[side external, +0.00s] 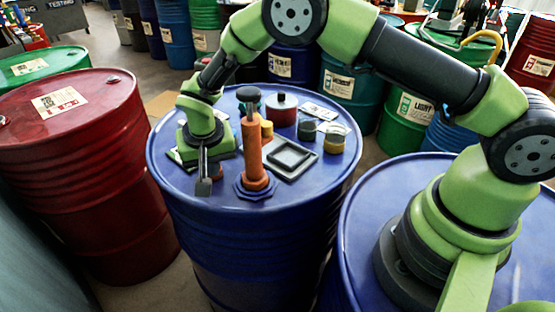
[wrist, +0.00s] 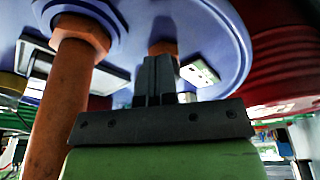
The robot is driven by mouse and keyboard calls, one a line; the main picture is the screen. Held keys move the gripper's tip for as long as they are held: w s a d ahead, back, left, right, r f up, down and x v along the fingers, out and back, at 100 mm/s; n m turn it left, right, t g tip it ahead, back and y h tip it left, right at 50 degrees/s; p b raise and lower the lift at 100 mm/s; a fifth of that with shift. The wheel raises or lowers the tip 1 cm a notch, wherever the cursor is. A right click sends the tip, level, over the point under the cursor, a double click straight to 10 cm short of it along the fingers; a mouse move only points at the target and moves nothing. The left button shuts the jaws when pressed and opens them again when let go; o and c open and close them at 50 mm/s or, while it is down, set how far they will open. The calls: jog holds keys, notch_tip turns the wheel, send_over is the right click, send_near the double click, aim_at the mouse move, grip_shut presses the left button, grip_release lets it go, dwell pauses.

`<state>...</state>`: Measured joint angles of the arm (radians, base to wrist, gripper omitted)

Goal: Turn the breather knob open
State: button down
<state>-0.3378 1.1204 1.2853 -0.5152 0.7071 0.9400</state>
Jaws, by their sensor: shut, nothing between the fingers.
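My gripper (side external: 203,187) points down over the left front of the blue drum lid (side external: 228,205). Its fingers are together with nothing between them; they also show closed in the wrist view (wrist: 156,68). A small orange-brown fitting (side external: 216,171), which looks like the breather, sits just behind and right of the fingers. In the wrist view the fitting (wrist: 163,48) lies beyond the fingertips and is partly hidden by them. I cannot tell whether they touch, or how its knob is turned. The tall orange pump (side external: 253,150) with a dark top stands right of my gripper.
The pump rises close beside my gripper in the wrist view (wrist: 62,100). A dark square tray (side external: 308,166), a red pot (side external: 282,112) and small cups, one yellow-based (side external: 335,140), stand farther right. A white card (wrist: 200,73) lies near the fitting. The front lid edge is clear.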

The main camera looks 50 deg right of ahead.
jog(key=shift+w+r, duration=0.1)
jog(key=shift+r, duration=2.45)
jog(key=s+d+r+t+y, duration=0.1)
jog(key=s+d+r, duration=0.15)
jog(key=r, duration=0.65)
jog(key=s+d+r+t+y, duration=0.1)
jog(key=s+r, duration=0.3)
jog(key=r, duration=0.4)
jog(key=s+d+r+n+t, duration=0.1)
jog(key=s+d+r, duration=0.1)
jog(key=s, duration=0.8)
jog(key=s+d+r+n+t+y, duration=0.1)
jog(key=s+d+r, duration=0.1)
jog(key=s, duration=0.8)
jog(key=shift+d+r+t, duration=0.25)
jog(key=shift+d+t, duration=0.15)
